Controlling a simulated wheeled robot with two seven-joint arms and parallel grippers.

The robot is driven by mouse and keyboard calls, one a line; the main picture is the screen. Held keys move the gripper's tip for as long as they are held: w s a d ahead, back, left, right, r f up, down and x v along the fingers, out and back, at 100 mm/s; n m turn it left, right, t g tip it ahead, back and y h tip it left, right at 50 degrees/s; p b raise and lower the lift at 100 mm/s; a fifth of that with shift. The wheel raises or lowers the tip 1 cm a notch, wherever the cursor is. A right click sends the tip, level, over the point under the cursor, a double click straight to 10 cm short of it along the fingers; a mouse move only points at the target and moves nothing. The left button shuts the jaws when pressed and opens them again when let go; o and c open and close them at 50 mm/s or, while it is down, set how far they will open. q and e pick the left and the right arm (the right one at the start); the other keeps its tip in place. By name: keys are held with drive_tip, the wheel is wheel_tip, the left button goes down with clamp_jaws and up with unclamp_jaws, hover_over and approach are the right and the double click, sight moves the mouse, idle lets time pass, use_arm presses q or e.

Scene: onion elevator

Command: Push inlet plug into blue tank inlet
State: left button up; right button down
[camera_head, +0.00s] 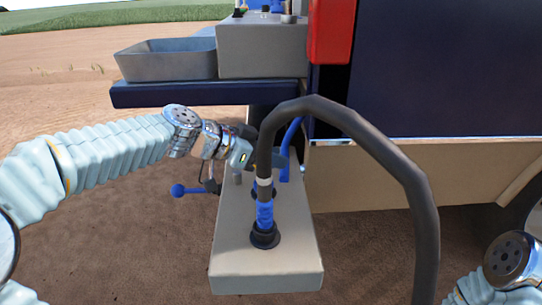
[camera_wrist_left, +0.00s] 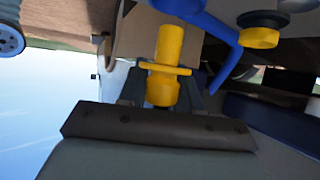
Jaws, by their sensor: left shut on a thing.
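A yellow plug (camera_wrist_left: 169,52) with a flange is between the fingers of my left gripper (camera_wrist_left: 160,88) in the left wrist view, and the gripper is shut on it. In the head view my left gripper (camera_head: 243,155) is above the far end of the beige box, partly hidden behind the black hose. The plug cannot be made out there. A blue pipe (camera_wrist_left: 222,35) lies right of the plug in the wrist view, apart from it. A blue pipe (camera_head: 290,145) also rises behind the hose in the head view. I cannot tell which opening is the tank inlet. My right gripper is out of view.
The thick black hose (camera_head: 384,140) arches over the beige box (camera_head: 268,279) and ends in a blue fitting (camera_head: 264,214) on its top. A blue ball-ended lever (camera_head: 178,190) sticks out left. A grey bin (camera_head: 165,63) stands on a dark blue ledge (camera_head: 200,95) behind.

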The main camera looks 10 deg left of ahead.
sight(271, 180)
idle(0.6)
use_arm(q)
drive_tip(key=shift+f+b, duration=0.1)
drive_tip(key=shift+b, duration=0.4)
drive_tip(key=shift+f, duration=0.15)
drive_tip(key=shift+f+b, duration=0.55)
drive_tip(key=shift+b, duration=0.4)
drive_tip(key=shift+f, duration=0.1)
drive_tip(key=shift+f+b, duration=0.45)
drive_tip(key=shift+b, duration=0.4)
drive_tip(key=shift+f+b, duration=0.2)
drive_tip(key=shift+b, duration=0.1)
drive_tip(key=shift+f+b, duration=0.3)
drive_tip(key=shift+b, duration=0.25)
